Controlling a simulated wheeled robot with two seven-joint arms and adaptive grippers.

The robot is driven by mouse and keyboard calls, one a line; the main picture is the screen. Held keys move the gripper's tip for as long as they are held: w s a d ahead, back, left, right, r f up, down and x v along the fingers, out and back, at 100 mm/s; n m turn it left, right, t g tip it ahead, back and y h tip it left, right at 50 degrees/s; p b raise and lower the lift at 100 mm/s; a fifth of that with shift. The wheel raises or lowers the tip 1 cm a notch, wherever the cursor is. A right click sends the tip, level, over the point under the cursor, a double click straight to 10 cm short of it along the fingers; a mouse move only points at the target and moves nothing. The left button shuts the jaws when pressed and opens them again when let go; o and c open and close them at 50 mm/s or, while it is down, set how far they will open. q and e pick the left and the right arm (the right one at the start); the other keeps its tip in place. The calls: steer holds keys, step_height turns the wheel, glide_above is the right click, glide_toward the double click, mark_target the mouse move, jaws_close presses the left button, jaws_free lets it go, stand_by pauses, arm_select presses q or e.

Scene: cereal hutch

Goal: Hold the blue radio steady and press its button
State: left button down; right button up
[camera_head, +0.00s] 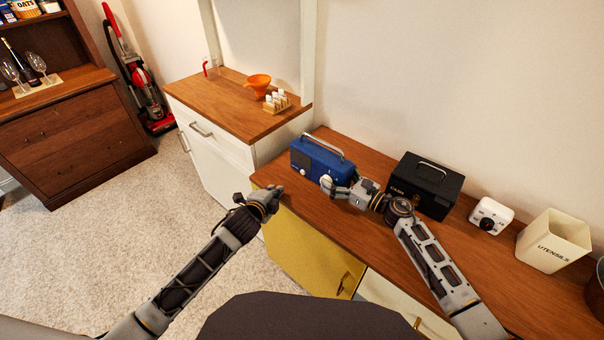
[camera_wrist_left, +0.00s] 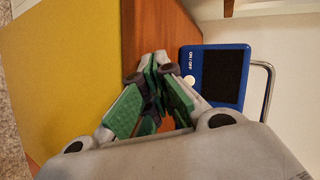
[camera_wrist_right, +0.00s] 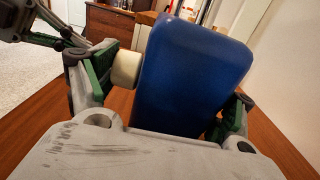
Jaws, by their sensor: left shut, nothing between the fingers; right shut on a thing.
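The blue radio (camera_head: 309,158) stands on the wooden counter, its grey handle up. In the left wrist view the radio's end (camera_wrist_left: 208,58) shows a dark panel, an ON/OFF label and a small white button (camera_wrist_left: 189,82). My right gripper (camera_head: 335,181) is shut on the radio; in the right wrist view its fingers flank the blue body (camera_wrist_right: 190,75), with a cream knob (camera_wrist_right: 127,69) beside the left-hand finger. My left gripper (camera_head: 273,193) is shut and empty beside the counter's front left corner. In the left wrist view its fingertips (camera_wrist_left: 158,62) are left of the button, apparently apart from it.
A black cash box (camera_head: 424,185), a white timer-like device (camera_head: 491,215) and a utensils bin (camera_head: 553,241) stand along the counter to the right. A neighbouring cabinet top (camera_head: 225,106) holds an orange funnel (camera_head: 257,86). Open carpet (camera_head: 150,220) lies left of the counter.

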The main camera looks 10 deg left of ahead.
mark_target(291, 184)
arm_select(q)
steer(key=shift+s+a+r+m+t+y, duration=0.1)
steer(key=shift+s+m+t+y, duration=0.2)
steer(key=shift+m, duration=0.4)
steer(key=shift+s+a+m+t+y, duration=0.1)
steer(key=shift+s+m+t+y, duration=0.1)
steer(key=shift+m+y, duration=0.35)
steer(key=shift+m, duration=0.25)
steer(key=shift+w+d, duration=0.1)
steer(key=shift+w, duration=0.1)
steer(key=shift+w+d, duration=0.8)
steer(key=shift+w, duration=0.35)
steer(key=shift+w+d, duration=0.8)
steer(key=shift+w, duration=0.4)
steer(key=shift+w+d, duration=0.8)
steer(key=shift+w, duration=0.35)
steer(key=shift+w+d, duration=0.5)
steer(key=shift+w, duration=0.15)
steer(key=shift+a, duration=0.1)
steer(key=shift+s+a, duration=0.4)
steer(key=shift+s, duration=0.25)
steer(key=shift+s, duration=0.1)
stand_by(0.4)
steer(key=shift+s+a, duration=0.75)
steer(key=shift+s, duration=0.25)
steer(key=shift+s+a, duration=0.7)
steer(key=shift+s, duration=0.3)
